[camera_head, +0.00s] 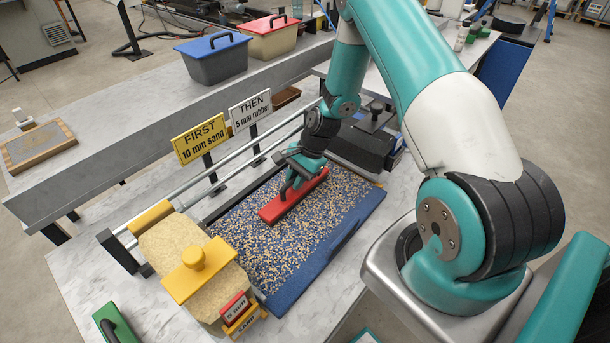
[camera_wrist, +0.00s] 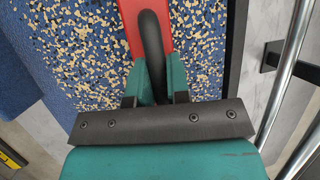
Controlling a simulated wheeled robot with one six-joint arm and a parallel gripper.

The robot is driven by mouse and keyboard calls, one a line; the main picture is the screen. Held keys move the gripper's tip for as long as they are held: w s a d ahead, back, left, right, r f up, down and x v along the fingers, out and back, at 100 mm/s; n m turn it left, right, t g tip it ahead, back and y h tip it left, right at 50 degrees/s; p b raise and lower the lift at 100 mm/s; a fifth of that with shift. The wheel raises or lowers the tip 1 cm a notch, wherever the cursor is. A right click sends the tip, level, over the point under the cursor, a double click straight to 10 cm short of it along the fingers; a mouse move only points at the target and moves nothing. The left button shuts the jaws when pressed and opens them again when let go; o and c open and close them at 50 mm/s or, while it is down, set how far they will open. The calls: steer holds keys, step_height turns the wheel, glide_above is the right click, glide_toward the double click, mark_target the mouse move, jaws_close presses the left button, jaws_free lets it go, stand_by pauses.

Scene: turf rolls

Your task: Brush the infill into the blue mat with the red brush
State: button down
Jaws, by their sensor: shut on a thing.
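The blue mat (camera_head: 314,263) lies on the grey marbled bench, with tan grains of infill (camera_head: 255,235) scattered over most of its top. Its near right strip is bare blue. The red brush (camera_head: 291,198) rests on or just above the mat's far half. My gripper (camera_head: 297,178) is shut on the brush's dark arched handle. In the wrist view, the green fingers of my gripper (camera_wrist: 155,88) stand on both sides of the black handle (camera_wrist: 153,45), over the red brush body (camera_wrist: 130,18). The brush's underside is hidden, so I cannot tell how firmly it touches.
Metal rails and two signs, yellow (camera_head: 200,137) and white (camera_head: 250,109), stand behind.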

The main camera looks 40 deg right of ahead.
steer(key=shift+w+a, duration=0.5)
steer(key=shift+a, duration=1.6)
steer(key=shift+w+a, duration=0.55)
steer(key=shift+a, duration=1.6)
steer(key=shift+w+a, duration=0.5)
steer(key=shift+a, duration=1.6)
steer(key=shift+d, duration=0.15)
steer(key=shift+w+d, duration=0.15)
steer(key=shift+d, duration=0.6)
steer(key=shift+w+d, duration=0.15)
steer(key=shift+d, duration=0.6)
steer(key=shift+s+a, duration=0.15)
steer(key=shift+a, duration=0.65)
steer(key=shift+s+a, duration=0.15)
steer(key=shift+a, duration=0.65)
steer(key=shift+w+d+b, duration=0.2)
steer(key=shift+w+d, duration=0.3)
steer(key=shift+d, duration=2.1)
steer(key=shift+w+d+b, duration=0.25)
steer(key=shift+w+d, duration=0.25)
steer(key=shift+d, duration=2.1)
steer(key=shift+w+d+b, duration=0.2)
steer(key=shift+w+d, duration=0.3)
steer(key=shift+d, duration=2.1)
steer(key=shift+a, duration=0.15)
